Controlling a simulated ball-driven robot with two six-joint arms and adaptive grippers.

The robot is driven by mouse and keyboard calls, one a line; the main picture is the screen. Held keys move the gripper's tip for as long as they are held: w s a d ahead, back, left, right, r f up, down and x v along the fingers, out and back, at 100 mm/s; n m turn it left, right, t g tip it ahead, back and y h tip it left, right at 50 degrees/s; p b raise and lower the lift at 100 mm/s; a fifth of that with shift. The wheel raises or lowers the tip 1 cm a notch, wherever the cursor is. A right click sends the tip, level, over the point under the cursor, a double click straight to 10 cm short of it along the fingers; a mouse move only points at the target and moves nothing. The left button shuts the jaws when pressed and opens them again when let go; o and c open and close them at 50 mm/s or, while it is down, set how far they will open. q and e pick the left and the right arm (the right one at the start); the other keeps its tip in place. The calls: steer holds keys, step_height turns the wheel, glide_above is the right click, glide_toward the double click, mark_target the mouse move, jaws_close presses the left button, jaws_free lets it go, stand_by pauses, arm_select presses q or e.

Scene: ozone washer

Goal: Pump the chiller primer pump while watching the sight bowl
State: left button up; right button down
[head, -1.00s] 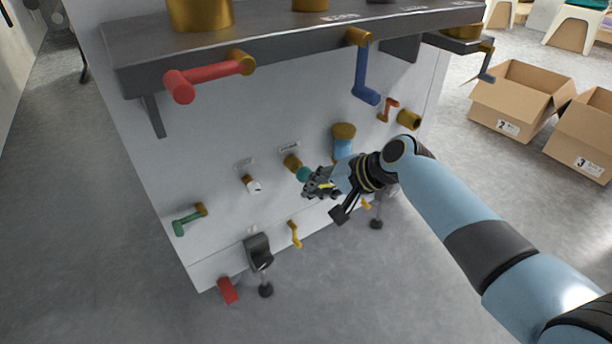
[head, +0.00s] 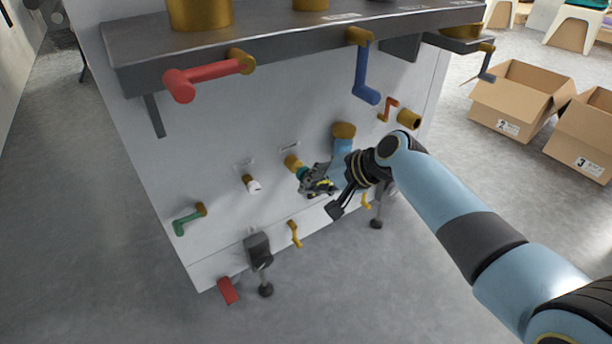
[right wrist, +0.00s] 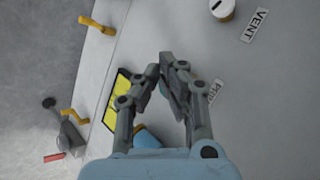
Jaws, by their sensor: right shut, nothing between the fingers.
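The primer pump shows as a brass collar (head: 292,163) with a teal knob (head: 302,172) on the white panel. The sight bowl (head: 342,147) is light blue under a brass cap, just right of the pump; its inside is not readable. My right gripper (head: 308,174) is at the teal knob, partly covering it; whether they touch is unclear. In the right wrist view its fingertips (right wrist: 172,64) are together with nothing held, near a partly hidden label (right wrist: 214,92). A bit of teal shows between the finger links. My left gripper is not in view.
A white vent knob (head: 252,184) is left of the pump, and a green crank (head: 188,219) further left. A yellow lever (head: 295,234) is below. A red handle (head: 210,77) and blue crank (head: 365,75) hang from the shelf above. Open cartons (head: 520,98) stand right.

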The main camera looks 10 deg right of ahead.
steer(key=shift+w+a+b, duration=0.2)
steer(key=shift+w, duration=0.35)
steer(key=shift+w+a+b, duration=0.15)
steer(key=shift+w+a, duration=0.05)
steer(key=shift+w, duration=0.3)
stand_by(0.7)
steer(key=shift+r, duration=0.1)
steer(key=s+p, duration=0.1)
steer(key=s+d+p, duration=0.1)
steer(key=s, duration=0.1)
steer(key=shift+s, duration=0.1)
stand_by(0.6)
